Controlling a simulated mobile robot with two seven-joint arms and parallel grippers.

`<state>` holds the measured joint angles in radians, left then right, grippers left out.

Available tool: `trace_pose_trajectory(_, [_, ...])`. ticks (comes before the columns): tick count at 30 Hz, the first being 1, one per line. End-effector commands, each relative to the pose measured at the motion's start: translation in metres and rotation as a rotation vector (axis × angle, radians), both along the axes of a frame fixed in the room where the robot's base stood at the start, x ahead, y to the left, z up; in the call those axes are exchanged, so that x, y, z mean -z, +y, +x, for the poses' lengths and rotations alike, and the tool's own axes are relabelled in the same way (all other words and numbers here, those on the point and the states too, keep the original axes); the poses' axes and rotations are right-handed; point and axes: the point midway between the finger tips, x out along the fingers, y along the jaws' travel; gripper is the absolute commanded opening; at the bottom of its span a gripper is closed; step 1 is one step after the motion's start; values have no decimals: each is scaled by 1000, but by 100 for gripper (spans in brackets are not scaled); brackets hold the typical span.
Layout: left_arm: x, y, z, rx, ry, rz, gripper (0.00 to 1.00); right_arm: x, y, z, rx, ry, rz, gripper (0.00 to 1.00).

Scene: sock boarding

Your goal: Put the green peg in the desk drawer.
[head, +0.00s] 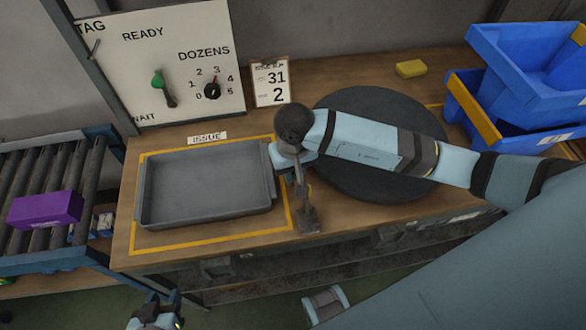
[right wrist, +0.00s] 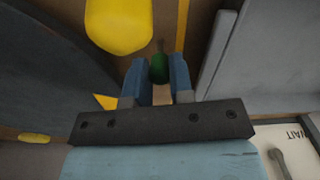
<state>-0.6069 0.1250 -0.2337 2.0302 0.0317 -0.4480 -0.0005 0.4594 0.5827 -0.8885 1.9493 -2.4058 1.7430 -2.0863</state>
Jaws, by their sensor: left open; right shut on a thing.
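The green peg (right wrist: 158,66) is between the two blue fingers of my right gripper (right wrist: 160,80), which is shut on it. In the head view my right gripper (head: 307,220) points down at the desk's front edge, just right of the grey tray; the peg cannot be made out there. My left gripper (head: 156,314) is open and empty at the bottom edge, in front of the desk. The desk front (head: 345,250) is dark and partly hidden by my right arm; I cannot tell how the drawer stands.
A grey empty tray (head: 205,208) lies inside the yellow outline. A dark round disc (head: 345,105) is behind my right arm. Blue bins (head: 520,75) stand at right, a yellow block (head: 411,69) at the back. A purple box (head: 45,210) sits on rollers. A rounded yellow thing (right wrist: 118,25) is near the fingers.

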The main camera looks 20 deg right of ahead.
Motion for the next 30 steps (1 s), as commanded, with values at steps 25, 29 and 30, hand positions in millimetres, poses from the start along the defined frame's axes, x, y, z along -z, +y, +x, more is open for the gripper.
trace_pose_trajectory(25, [-4, -1, 1, -1, -1, -3, 43, 0, 0, 0, 0, -1, 1, 47])
trace_pose_trajectory(29, [-1, 0, 0, 1, -3, 1, 43, -15, -1, 2, 0, -8, 0, 47])
trace_pose_trajectory(30, [0, 1, 0, 2, -2, 2, 43, -23, -1, 2, -1, -7, -1, 47])
